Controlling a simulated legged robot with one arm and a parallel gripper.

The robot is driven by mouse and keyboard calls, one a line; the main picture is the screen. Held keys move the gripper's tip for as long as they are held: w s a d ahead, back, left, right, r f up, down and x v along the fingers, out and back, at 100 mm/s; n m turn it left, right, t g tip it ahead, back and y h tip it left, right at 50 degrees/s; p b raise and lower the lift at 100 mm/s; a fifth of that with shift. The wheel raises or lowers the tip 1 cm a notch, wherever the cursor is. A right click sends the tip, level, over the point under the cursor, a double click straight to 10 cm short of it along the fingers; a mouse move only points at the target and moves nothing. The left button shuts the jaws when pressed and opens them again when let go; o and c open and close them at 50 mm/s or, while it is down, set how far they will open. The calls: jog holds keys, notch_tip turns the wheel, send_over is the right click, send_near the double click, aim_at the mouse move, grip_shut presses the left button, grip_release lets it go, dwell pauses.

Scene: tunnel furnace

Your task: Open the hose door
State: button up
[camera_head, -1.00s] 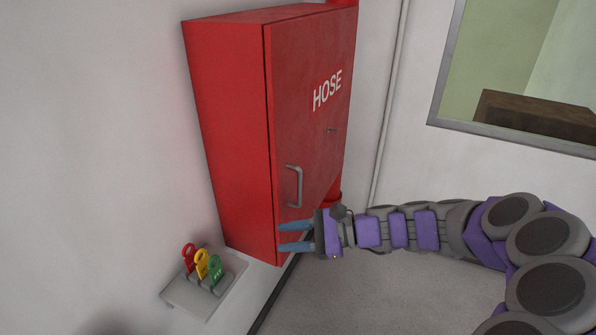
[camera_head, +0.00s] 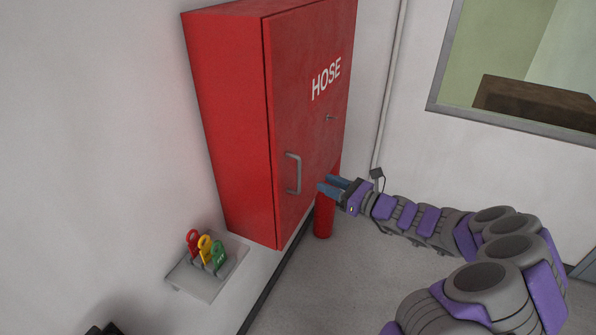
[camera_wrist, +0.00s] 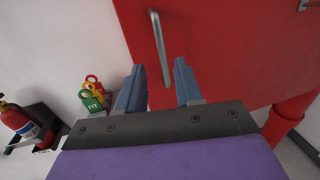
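The red hose cabinet (camera_head: 232,125) is on the wall, and its door (camera_head: 310,110) marked HOSE is shut. A grey bar handle (camera_head: 294,173) sits upright on the lower left part of the door. My gripper (camera_head: 327,184) is to the right of the handle, apart from it in the head view. In the wrist view the handle (camera_wrist: 158,48) shows beyond the gap between my two blue-grey fingers (camera_wrist: 160,82). The fingers are spread with nothing between them. A small latch or keyhole (camera_head: 331,118) is on the door's right side.
A wall shelf (camera_head: 200,285) with red, yellow and green tags (camera_head: 206,248) is at lower left. A red pipe (camera_head: 324,217) stands below the cabinet. A fire extinguisher (camera_wrist: 22,122) is at left in the wrist view. A window (camera_head: 520,70) is at right.

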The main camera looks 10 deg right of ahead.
jog(key=b+x, duration=0.1)
jog(key=x, duration=1)
jog(key=shift+d, duration=0.1)
jog(key=shift+c, duration=0.5)
grip_shut()
